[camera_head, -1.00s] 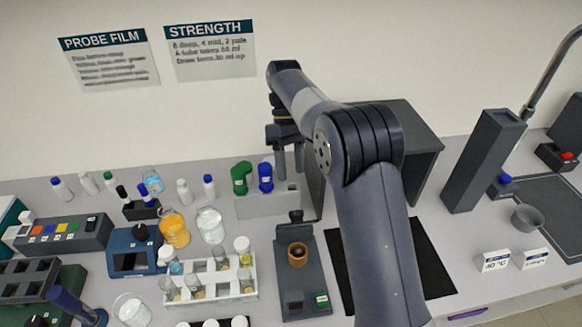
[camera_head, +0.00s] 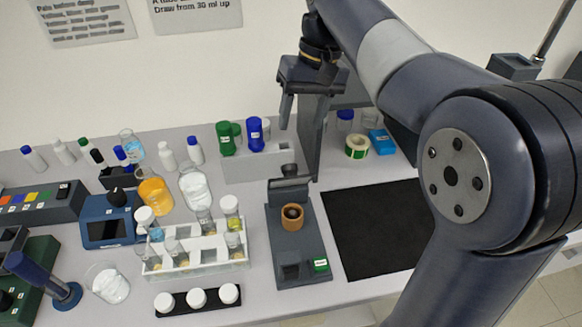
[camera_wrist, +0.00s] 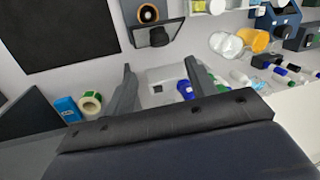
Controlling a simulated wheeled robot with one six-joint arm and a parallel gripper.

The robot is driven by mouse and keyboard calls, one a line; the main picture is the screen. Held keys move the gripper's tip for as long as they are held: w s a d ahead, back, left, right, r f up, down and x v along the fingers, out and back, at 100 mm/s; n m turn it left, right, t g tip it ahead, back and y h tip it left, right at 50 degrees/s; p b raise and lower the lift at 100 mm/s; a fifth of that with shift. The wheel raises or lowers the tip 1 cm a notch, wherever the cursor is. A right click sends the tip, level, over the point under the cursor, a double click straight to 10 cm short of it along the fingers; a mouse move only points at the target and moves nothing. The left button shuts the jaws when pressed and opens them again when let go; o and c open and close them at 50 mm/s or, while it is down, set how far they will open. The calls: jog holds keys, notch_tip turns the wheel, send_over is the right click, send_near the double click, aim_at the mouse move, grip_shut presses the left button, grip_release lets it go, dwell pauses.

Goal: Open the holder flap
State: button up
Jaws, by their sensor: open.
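The membrane rig (camera_head: 300,245) is a dark grey base on the bench with a brown ring (camera_head: 292,217) on it. A dark flap (camera_head: 289,192) with a knob stands raised at its back, behind the ring. In the wrist view the flap (camera_wrist: 170,30) is a dark panel with a black knob, and the ring (camera_wrist: 148,14) shows beyond it. My gripper (camera_head: 304,112) is open and empty, above and behind the rig, apart from the flap. Its fingers also show in the wrist view (camera_wrist: 158,72), pointing toward the flap side.
A white block with green and blue caps (camera_head: 262,165) stands behind the rig. A tube rack (camera_head: 200,262) is at its left. A black mat (camera_head: 372,240) lies at its right. A tape roll (camera_head: 357,146) and blue box (camera_head: 382,142) are behind the mat.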

aim_at(290, 165)
jog(key=x, duration=1)
jog(key=shift+s+a+f, duration=0.1)
jog(key=shift+f, duration=0.25)
grip_shut()
